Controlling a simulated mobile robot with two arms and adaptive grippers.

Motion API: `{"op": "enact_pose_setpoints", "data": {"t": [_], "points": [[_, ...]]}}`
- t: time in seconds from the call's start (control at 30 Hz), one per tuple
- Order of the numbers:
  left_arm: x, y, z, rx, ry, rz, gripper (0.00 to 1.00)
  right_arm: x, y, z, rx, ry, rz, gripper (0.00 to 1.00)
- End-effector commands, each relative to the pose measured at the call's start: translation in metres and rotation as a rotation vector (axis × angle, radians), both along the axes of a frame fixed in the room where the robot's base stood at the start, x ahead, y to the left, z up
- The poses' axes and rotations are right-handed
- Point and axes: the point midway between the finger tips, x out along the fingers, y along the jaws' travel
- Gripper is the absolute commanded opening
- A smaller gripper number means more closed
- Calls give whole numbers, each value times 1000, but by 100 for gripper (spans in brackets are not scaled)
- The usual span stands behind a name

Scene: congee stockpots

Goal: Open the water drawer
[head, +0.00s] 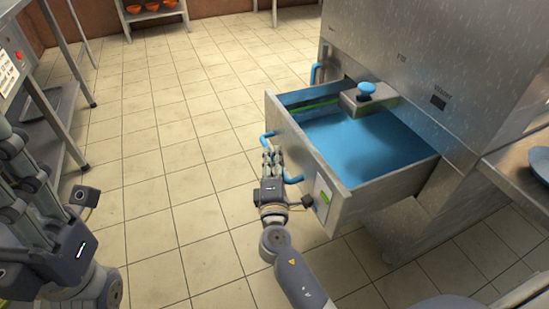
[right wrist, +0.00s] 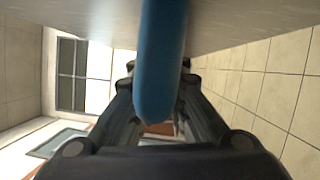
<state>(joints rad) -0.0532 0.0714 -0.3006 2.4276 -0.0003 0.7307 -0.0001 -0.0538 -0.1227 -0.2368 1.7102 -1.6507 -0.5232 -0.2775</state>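The water drawer (head: 345,203) is pulled well out of the big metal cabinet in the head view. Its inside shows a blue surface and a small grey box with a blue knob (head: 366,89). A blue bar handle (head: 292,180) is on its front; it also shows in the right wrist view (right wrist: 162,60). My right gripper (head: 271,152) is at this handle, with its fingers on either side of the bar, apparently closed on it. My left gripper (head: 22,165) is at the left edge, away from the drawer; its finger opening is unclear.
The metal cabinet (head: 430,60) stands behind the drawer, with another blue handle (head: 315,73) on its side. A counter with a blue dish (head: 540,163) is at the right. Metal shelving (head: 70,80) stands at the left. The tiled floor (head: 170,130) between is clear.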

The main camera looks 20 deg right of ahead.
Motion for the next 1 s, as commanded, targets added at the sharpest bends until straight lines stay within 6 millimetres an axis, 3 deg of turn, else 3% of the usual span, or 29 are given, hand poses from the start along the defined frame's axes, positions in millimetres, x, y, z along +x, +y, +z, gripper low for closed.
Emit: {"op": "enact_pose_setpoints", "data": {"t": [0.03,0.07,0.5,0.67,1.0], "points": [[0,0,0,0,0,0,40,0,-1,-1,0,2,-3,26],[0,0,0,0,0,0,40,0,-1,-1,0,2,-3,33],[0,1,-1,0,2,0,40,-6,1,-1,-1,1,0,33],[0,0,-1,0,1,0,40,-29,9,-4,-1,4,0,33],[0,0,0,0,1,0,40,-94,29,-9,-1,3,-1,33]]}}
